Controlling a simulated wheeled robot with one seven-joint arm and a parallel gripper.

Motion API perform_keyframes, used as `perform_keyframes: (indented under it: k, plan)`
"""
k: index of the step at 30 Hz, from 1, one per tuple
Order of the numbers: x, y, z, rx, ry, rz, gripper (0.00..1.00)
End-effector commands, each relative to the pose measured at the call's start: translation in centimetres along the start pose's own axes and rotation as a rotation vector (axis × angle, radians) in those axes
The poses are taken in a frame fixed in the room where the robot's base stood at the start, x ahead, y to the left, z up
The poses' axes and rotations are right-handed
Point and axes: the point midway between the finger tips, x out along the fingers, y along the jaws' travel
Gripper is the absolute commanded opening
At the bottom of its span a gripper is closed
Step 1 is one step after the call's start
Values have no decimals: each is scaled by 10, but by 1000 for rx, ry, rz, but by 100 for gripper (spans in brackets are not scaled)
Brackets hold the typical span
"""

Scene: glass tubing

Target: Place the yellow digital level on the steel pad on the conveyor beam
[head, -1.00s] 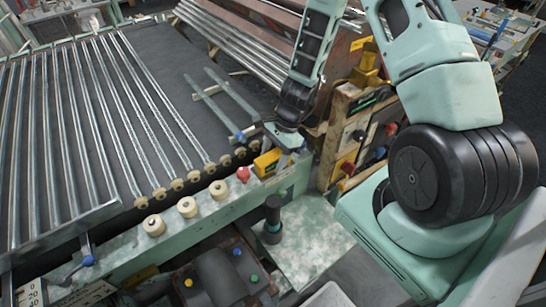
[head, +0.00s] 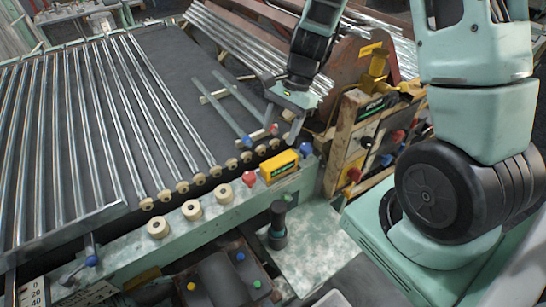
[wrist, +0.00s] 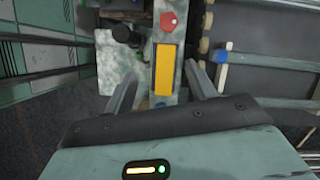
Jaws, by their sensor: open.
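The yellow digital level (head: 279,166) with a dark face lies on the pale green conveyor beam (head: 222,212), near its right end. Its long yellow side also shows in the wrist view (wrist: 164,70). My gripper (head: 283,120) is open and empty, above and behind the level in the head view. In the wrist view its two fingers (wrist: 162,84) stand apart on either side of the level's lower end, with no contact visible. I cannot make out the steel pad's edges; the surface directly under the level is hidden.
A red knob (head: 248,178) stands just left of the level and a blue knob (head: 306,149) just right. Cream rollers (head: 191,209) line the beam. Glass tubes (head: 100,130) lie at left.

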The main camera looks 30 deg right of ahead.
Motion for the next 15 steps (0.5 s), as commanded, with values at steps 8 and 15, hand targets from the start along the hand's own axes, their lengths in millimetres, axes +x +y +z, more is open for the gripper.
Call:
perform_keyframes:
  k: [8,15]
  plan:
    - [-18,56,193,-1182,68,193,56]
    - [-28,118,248,-1842,142,327,56]
